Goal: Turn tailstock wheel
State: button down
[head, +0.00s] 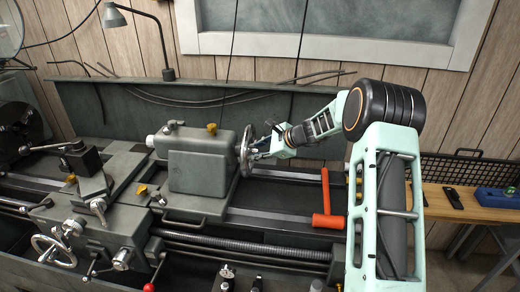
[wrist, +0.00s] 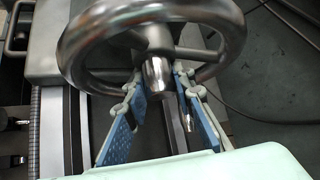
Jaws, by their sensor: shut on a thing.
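The tailstock wheel (head: 245,151) is a dark metal handwheel on the right end of the grey tailstock (head: 200,160). In the wrist view the wheel (wrist: 232,38) fills the upper half, with a shiny rounded metal end (wrist: 157,75) near its middle. My gripper (head: 260,148) reaches the wheel from the right in the head view. In the wrist view its two blue-padded fingers (wrist: 160,95) stand on either side of the wheel's lower middle. It is shut on the wheel with a gap between the fingers; the exact contact is partly hidden by the rim.
A red-orange hammer (head: 327,205) lies on the lathe bed to the right of the tailstock. A desk lamp (head: 150,45) stands behind. The carriage (head: 95,215) with its handwheels is at the left. A wooden bench (head: 455,205) holds small items at right.

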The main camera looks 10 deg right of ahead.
jog(key=g, duration=0.1)
jog(key=m+g+p, duration=0.1)
jog(key=shift+a+r+g+y, duration=0.15)
jog(key=shift+a+g+y, duration=0.15)
jog(key=shift+m+g+y, duration=0.3)
jog(key=shift+m+g, duration=0.5)
jog(key=shift+g, duration=0.3)
jog(key=shift+w+r+g, duration=0.1)
jog(key=shift+r+g, duration=0.05)
jog(key=shift+g, duration=0.15)
jog(key=c, duration=1.6)
grip_release()
jog(key=v, duration=1.2)
jog(key=shift+d, duration=0.2)
